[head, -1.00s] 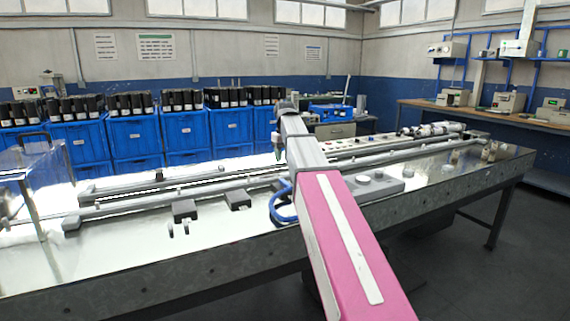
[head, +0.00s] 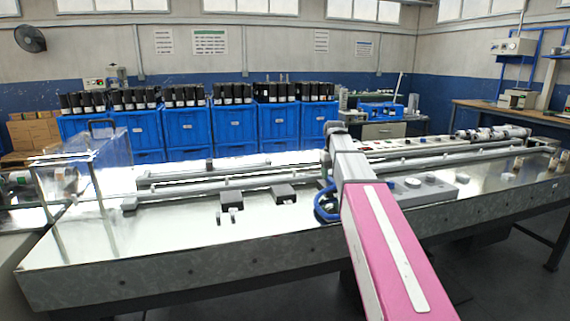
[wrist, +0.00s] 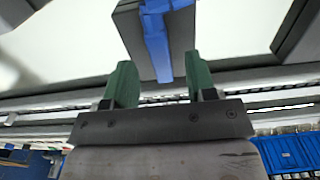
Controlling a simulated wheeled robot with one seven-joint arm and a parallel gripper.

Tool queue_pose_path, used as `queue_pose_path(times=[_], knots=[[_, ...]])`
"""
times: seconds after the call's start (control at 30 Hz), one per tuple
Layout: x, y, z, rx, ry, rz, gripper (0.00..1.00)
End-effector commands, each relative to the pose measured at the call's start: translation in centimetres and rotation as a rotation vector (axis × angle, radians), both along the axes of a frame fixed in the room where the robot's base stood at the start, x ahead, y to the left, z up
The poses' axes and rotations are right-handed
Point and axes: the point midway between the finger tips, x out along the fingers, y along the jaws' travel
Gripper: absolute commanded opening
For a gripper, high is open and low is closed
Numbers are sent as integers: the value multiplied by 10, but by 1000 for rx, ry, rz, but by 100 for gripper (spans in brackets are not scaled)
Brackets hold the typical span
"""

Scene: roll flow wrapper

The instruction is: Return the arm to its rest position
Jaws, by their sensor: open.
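My arm, pink and grey, reaches from the bottom right of the head view over the front edge of the long metal table (head: 190,238). A dark grey block with a blue strip (wrist: 155,40) shows beyond the fingertips. I cannot tell how far it is from them or what it belongs to.
Long grey rails (head: 235,184) and dark blocks (head: 284,193) lie along the table. A clear guard frame (head: 98,165) stands at its left end. Blue crates (head: 221,126) line up behind it. A workbench (head: 520,112) is at the right. Dark floor is open at the front right.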

Motion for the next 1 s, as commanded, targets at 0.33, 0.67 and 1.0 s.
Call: queue_pose_path(times=[0.33, 0.67, 1.0], knots=[[0, 0, -18, 0, -1, 0, 51], [0, 0, -17, 0, 0, 0, 51], [1, 0, 12, 0, -2, 0, 51]])
